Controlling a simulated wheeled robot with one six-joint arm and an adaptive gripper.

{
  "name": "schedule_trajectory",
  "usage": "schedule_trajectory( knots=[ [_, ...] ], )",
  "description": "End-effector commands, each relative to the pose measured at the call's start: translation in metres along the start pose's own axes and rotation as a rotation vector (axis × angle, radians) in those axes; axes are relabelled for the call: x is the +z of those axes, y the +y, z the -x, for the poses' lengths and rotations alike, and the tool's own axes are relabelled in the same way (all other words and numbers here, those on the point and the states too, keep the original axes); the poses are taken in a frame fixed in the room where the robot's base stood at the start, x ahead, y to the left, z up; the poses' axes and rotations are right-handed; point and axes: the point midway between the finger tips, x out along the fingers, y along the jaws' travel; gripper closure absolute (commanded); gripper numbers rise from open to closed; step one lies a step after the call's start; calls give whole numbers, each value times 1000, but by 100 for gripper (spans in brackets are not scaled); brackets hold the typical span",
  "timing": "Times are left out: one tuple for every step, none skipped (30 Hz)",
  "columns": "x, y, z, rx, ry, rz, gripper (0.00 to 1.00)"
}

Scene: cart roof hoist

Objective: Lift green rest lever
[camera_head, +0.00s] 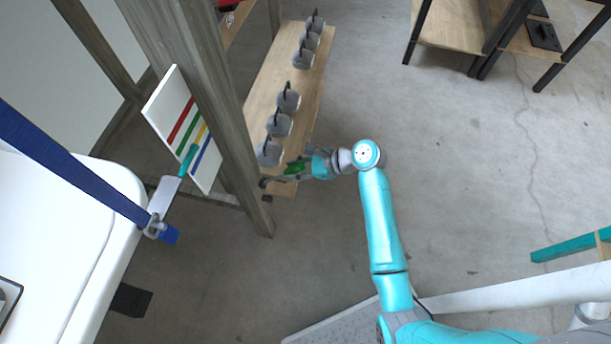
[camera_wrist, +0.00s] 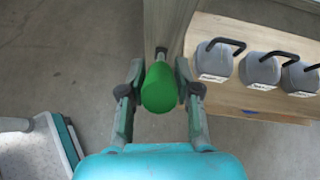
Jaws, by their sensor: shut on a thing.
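The green rest lever (camera_head: 295,167) shows in the head view as a green handle beside the wooden post, near the front end of the shelf. In the wrist view its rounded green grip (camera_wrist: 159,88) is between my fingers, with a dark stem running from its top toward the wooden post. My gripper (camera_head: 290,172) is shut on the green grip; its two fingers also show on either side of it in the wrist view (camera_wrist: 159,95). The far end of the lever is partly hidden by my gripper in the head view.
A wooden post (camera_head: 200,80) stands just left of my gripper. A wooden shelf (camera_head: 262,82) carries several grey weights (camera_head: 278,124). A white board with coloured stripes (camera_head: 168,112) and a blue strap (camera_head: 70,160) are at left. Open floor (camera_head: 450,160) lies right.

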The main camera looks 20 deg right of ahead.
Motion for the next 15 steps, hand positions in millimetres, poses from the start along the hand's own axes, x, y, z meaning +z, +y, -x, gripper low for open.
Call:
schedule_trajectory(
  knots=[
    [12,-2,-4,9,37,7,100],
    [16,-4,-6,13,62,6,100],
    [22,-4,-8,19,95,2,100],
    [25,-5,-10,25,118,1,100],
    [29,-6,-12,27,140,-1,100],
    [33,-7,-15,34,169,-3,100],
    [36,-8,-17,36,190,-6,100],
    [40,-9,-18,40,209,-7,100],
    [43,-9,-21,45,233,-10,100],
    [45,-10,-23,48,250,-11,100],
    [48,-11,-24,51,266,-13,100],
    [50,-11,-26,55,286,-15,100],
    [52,-12,-28,57,300,-17,100],
    [53,-12,-30,60,312,-17,100],
    [55,-13,-31,62,327,-19,100]
  ],
)
